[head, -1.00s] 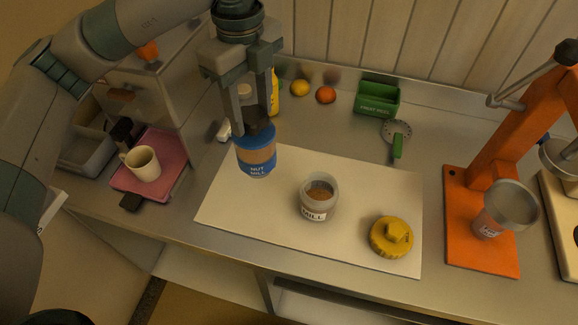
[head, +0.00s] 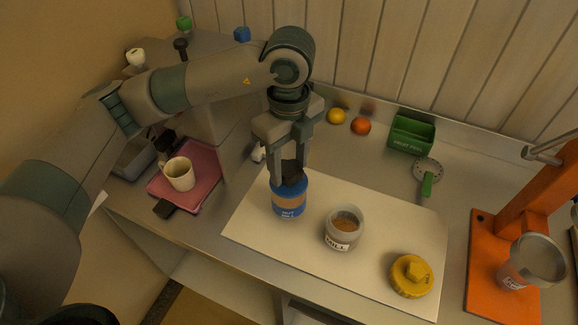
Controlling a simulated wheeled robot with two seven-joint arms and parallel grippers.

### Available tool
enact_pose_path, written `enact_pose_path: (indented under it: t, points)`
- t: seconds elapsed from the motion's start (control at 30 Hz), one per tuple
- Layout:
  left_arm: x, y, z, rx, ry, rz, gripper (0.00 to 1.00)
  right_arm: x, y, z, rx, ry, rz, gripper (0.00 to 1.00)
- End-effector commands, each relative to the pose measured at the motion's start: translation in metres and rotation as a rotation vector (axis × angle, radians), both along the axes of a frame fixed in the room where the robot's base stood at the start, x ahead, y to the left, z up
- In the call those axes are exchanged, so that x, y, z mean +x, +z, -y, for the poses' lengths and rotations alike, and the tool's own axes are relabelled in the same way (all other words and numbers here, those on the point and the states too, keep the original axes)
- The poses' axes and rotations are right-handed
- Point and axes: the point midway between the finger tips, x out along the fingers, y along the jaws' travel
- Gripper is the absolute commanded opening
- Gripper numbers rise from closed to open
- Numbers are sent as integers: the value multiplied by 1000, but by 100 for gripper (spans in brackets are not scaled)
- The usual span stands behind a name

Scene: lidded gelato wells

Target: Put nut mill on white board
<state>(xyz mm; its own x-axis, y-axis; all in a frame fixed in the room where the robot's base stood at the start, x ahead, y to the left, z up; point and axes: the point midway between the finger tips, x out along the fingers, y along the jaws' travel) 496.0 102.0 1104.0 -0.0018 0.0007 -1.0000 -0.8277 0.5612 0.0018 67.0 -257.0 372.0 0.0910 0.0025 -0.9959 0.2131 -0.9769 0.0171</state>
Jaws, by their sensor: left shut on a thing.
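The nut mill (head: 289,199) is a blue jar-shaped body with a tan band, a "NUT MILL" label and a dark top. It is upright at the left part of the white board (head: 262,231). My left gripper (head: 289,176) is over it, pointing down and shut on its dark top. I cannot tell whether the mill's base touches the board. My right gripper is not in view.
On the board are an open jar labelled "MILL" (head: 342,229) with brown contents and a yellow lid (head: 411,276). A cup (head: 180,174) stands on a pink tray (head: 205,191) at left. An orange press (head: 487,262) is at right. A green box (head: 411,134) and slotted scoop (head: 428,176) are behind.

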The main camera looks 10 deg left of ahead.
Motion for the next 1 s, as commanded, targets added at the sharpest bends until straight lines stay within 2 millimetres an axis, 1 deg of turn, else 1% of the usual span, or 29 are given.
enact_pose_path:
  t: [0.03, 0.1, 0.2, 0.47, 0.63, 0.67, 0.7, 0.73, 1.0]
  points:
    - [0, -3, 0, 0, 3, -1, 6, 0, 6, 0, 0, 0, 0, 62]
    - [0, -11, 0, 0, 3, -1, 6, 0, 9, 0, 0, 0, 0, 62]
    - [0, -18, 0, -1, 2, 1, 6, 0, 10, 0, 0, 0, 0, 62]
    - [1, -20, 0, -2, 1, 2, 6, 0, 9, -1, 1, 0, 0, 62]
    - [1, -24, 0, -1, 1, 2, 6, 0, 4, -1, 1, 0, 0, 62]
    - [0, -23, 0, -1, 1, 1, 51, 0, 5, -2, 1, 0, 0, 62]
    - [0, -23, 0, -1, 1, 1, 61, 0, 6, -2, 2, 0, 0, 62]
    - [0, -23, 0, -1, 1, 1, 65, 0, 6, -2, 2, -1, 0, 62]
    - [0, -22, 0, -1, 1, 1, 65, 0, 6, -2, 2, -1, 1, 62]
